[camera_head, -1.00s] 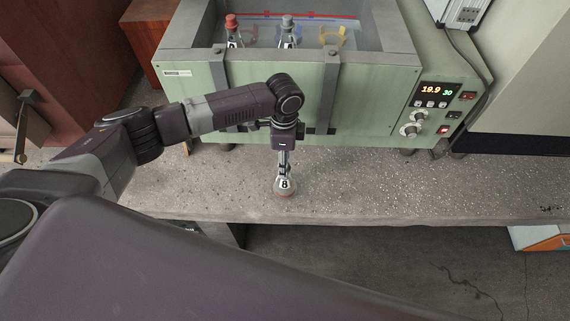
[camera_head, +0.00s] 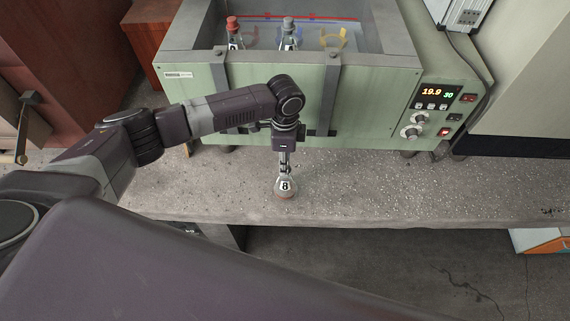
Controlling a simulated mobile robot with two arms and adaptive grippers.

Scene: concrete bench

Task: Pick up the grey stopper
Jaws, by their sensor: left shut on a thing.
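A small clear flask marked 8 (camera_head: 285,188) stands upright on the concrete bench (camera_head: 400,190), near its front edge. My left gripper (camera_head: 285,166) reaches down from above and is shut on the top of this flask. The fingers hide what they hold there, so I cannot tell stopper from neck. A grey stopper (camera_head: 288,22) shows on another flask (camera_head: 288,40) inside the green water bath, well behind my left gripper. My right gripper is not in view.
The green bath (camera_head: 280,95) stands right behind my left gripper, with metal straps on its front. It also holds a red-stoppered flask (camera_head: 233,38) and a yellow holder (camera_head: 332,38). The bench is clear to the right.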

